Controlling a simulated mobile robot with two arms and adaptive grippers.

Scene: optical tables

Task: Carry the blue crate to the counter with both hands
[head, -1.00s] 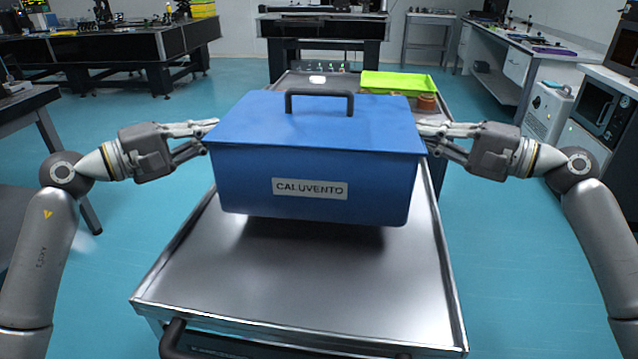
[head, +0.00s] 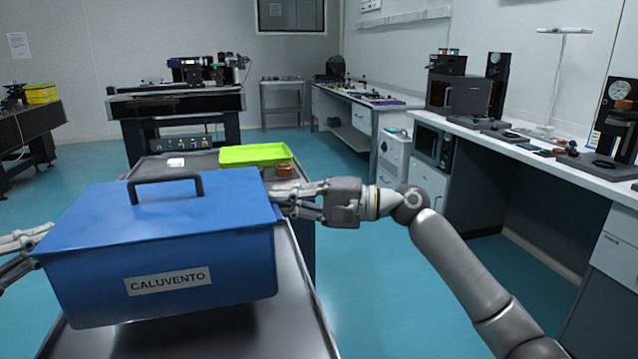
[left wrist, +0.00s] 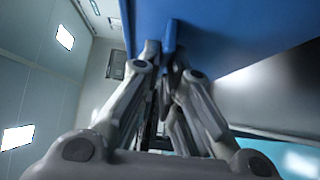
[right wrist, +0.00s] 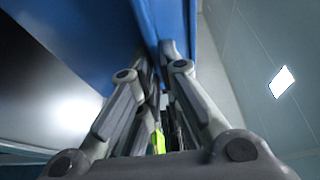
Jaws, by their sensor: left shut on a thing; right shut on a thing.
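The blue crate (head: 165,240) has a lid with a dark handle and a label reading CALUVENTO. In the head view it is at the left, held above the metal cart top (head: 270,318). My right gripper (head: 284,197) is shut on the crate's right side near the lid rim. My left gripper (head: 38,240) is at the crate's left side, partly cut off by the picture edge. The left wrist view shows its fingers (left wrist: 165,62) closed on a blue edge of the crate. The right wrist view shows the other fingers (right wrist: 160,65) closed on the opposite edge.
A white counter (head: 545,158) runs along the right wall, with instruments, dark boxes and a microwave (head: 433,146) below it. A green tray (head: 255,154) stands on the cart behind the crate. Open teal floor (head: 390,270) lies between cart and counter.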

